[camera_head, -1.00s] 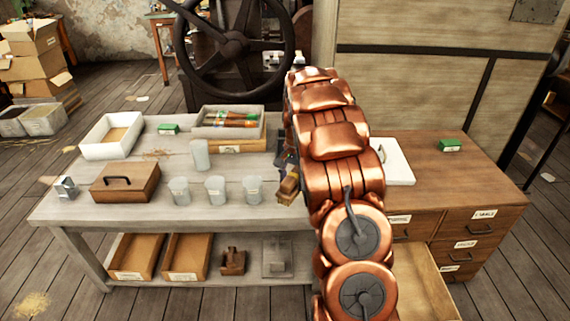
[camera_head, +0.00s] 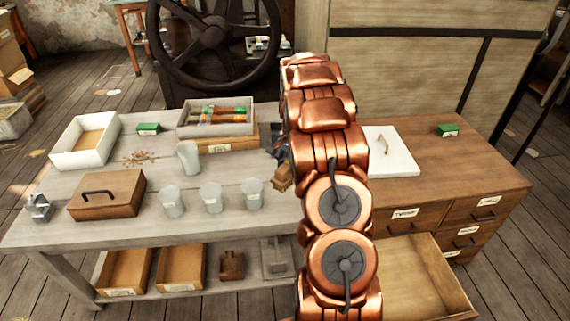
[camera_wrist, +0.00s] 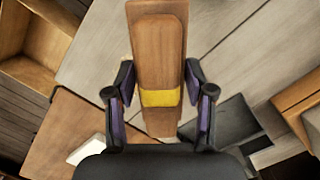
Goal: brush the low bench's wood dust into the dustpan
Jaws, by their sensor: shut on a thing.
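Wood dust (camera_head: 138,158) lies in a small scattered patch on the bench top (camera_head: 120,228), between the white tray and the pencil box. My gripper (camera_wrist: 160,88) is shut on a wooden brush (camera_wrist: 157,40) with a yellow band, gripped from both sides. In the head view the brush's tan end (camera_head: 283,178) shows just left of my arm, above the bench's right end; my arm hides most of the gripper. A dark grey flat thing (camera_wrist: 230,125) beside the gripper in the wrist view may be the dustpan, but I cannot tell.
A lidded wooden box (camera_head: 107,195), several grey cups (camera_head: 211,197), a white tray (camera_head: 68,160) and a pencil box (camera_head: 216,130) stand on the bench. A handwheel (camera_head: 215,40) rises behind. Right of my arm, a drawer cabinet (camera_head: 440,170) has an open lower drawer (camera_head: 425,275).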

